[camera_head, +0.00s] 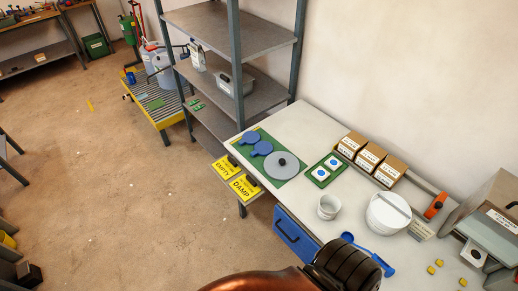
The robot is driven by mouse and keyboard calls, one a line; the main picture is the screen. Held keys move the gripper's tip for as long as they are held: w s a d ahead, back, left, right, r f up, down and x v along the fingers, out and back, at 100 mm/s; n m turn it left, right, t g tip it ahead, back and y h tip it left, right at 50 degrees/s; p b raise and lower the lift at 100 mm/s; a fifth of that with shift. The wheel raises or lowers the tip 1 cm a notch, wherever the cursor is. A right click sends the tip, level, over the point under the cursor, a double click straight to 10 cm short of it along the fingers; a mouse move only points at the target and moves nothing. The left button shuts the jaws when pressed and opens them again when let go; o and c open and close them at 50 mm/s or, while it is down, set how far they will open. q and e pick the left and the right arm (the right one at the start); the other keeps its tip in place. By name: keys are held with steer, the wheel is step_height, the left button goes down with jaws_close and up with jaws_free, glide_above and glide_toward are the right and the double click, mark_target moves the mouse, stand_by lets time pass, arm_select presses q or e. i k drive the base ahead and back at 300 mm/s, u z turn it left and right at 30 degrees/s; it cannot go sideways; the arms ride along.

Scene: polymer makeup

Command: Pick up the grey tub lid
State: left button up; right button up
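A round grey lid with a black knob (281,168) lies flat on a green mat (246,147) near the table's left end. A white tub (388,213) stands further right on the table, with a pale bar across its top. A copper-coloured link of my arm with a black ribbed part comes in at the bottom middle, well short of the grey lid. No gripper fingers show in the view, so neither gripper is seen near the lid. The grey lid is fully in sight.
A green card holder (326,170), a white cup (328,206) and a blue scoop (368,252) are on the table. Boxes (370,158) line the wall. Yellow signs (244,186) hang off the left edge; a shelf post (235,65) rises behind.

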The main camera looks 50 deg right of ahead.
mark_target(278, 166)
steer(key=i, duration=1.55)
steer(key=z, duration=1.45)
